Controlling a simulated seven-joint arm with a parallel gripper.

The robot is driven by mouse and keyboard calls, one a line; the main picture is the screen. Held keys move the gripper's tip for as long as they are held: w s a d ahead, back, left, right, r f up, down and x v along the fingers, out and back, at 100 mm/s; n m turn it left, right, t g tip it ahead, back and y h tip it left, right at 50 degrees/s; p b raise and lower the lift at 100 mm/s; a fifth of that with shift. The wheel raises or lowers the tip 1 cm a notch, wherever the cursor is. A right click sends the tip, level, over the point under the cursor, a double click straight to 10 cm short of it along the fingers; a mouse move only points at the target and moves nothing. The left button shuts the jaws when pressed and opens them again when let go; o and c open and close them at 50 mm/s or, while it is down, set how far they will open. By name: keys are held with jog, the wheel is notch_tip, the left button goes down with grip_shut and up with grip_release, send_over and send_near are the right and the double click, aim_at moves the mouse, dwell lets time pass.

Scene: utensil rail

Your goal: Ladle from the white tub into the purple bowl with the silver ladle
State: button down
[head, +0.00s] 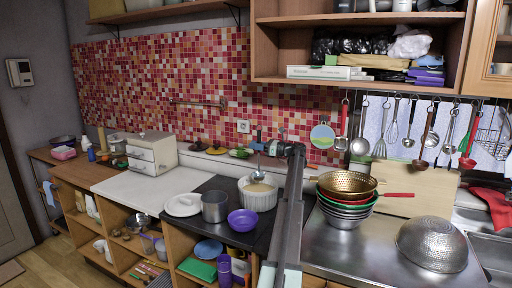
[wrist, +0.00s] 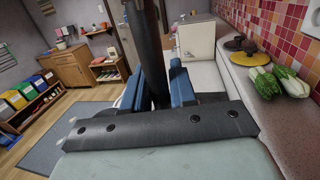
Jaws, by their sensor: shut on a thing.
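The white tub (head: 259,198) has ribbed sides and pale yellowish contents, and stands on the dark counter in the head view. The purple bowl (head: 242,221) sits just in front and to the left of it. My gripper (head: 262,146) is above the tub, shut on the silver ladle (head: 258,171), which hangs down at the tub's opening. I cannot tell how deep the ladle's cup is. In the wrist view the blue fingers of my gripper (wrist: 156,88) close around a dark upright handle (wrist: 146,40); the tub and bowl are not visible there.
A metal pot (head: 214,207) and white plates (head: 183,205) stand left of the bowl. A stack of colanders (head: 347,187) is to the right, beyond my arm. Several utensils hang from the wall rail. Green vegetables (wrist: 275,82) lie on the ledge in the wrist view.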

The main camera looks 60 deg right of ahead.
jog(key=shift+r, duration=0.1)
notch_tip(320, 180, up, 5)
jog(key=shift+f, duration=0.1)
dwell(0.6)
